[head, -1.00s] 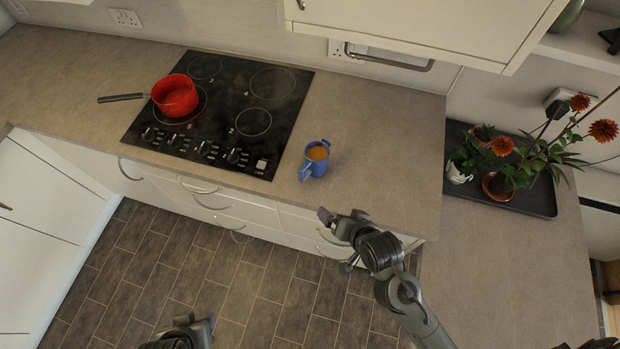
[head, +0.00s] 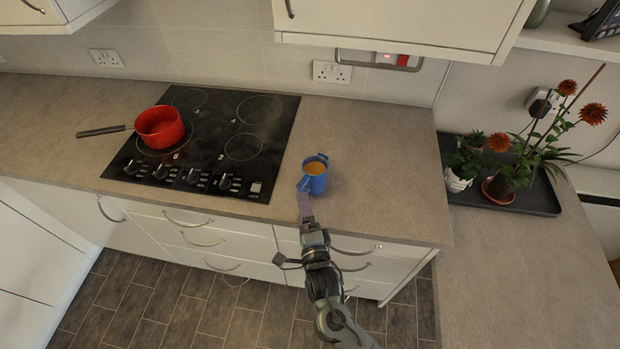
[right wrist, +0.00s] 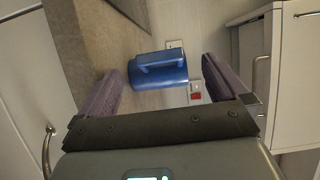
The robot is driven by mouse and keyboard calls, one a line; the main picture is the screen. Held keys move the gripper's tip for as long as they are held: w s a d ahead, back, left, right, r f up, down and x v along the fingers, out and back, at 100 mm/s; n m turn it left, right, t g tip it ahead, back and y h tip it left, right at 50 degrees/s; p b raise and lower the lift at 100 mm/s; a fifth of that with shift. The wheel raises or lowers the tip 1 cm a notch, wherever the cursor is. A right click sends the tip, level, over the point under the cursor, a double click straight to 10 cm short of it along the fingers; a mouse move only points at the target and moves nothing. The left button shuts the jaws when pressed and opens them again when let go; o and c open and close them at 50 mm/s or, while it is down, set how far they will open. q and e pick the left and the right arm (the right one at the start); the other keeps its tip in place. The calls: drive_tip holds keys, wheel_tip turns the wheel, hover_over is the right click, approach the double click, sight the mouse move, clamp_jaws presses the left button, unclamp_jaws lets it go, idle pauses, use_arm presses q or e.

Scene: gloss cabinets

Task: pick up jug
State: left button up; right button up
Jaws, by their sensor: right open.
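The blue jug (head: 316,183) stands upright on the worktop to the right of the hob, with orange-brown contents showing at its top. Its handle faces the front edge of the worktop. My right gripper (head: 305,207) is just in front of the jug, at the worktop's front edge. In the right wrist view the jug (right wrist: 158,76) shows between the two open purple fingers of the gripper (right wrist: 160,88), ahead of them and apart from them. My left gripper is not in the head view now.
A red pan (head: 160,128) sits on the black hob (head: 240,150) to the left. A dark tray (head: 535,196) with potted plants is at the right. A wall cabinet (head: 400,22) hangs above. The worktop around the jug is clear.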

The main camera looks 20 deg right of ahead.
sight(298, 184)
drive_tip(key=w, duration=0.4)
drive_tip(key=shift+w+d+p, duration=0.1)
drive_tip(key=shift+d+p, duration=0.2)
drive_tip(key=shift+d, duration=0.1)
drive_tip(key=shift+w+d+p, duration=0.15)
drive_tip(key=shift+w+p, duration=0.15)
drive_tip(key=shift+w, duration=0.2)
drive_tip(key=w, duration=0.1)
drive_tip(key=w+p, duration=0.1)
drive_tip(key=w, duration=0.1)
drive_tip(key=shift+d, duration=0.4)
drive_tip(key=shift+w, duration=0.55)
drive_tip(key=shift+d, duration=0.1)
drive_tip(key=c, duration=1.7)
drive_tip(key=shift+o, duration=0.2)
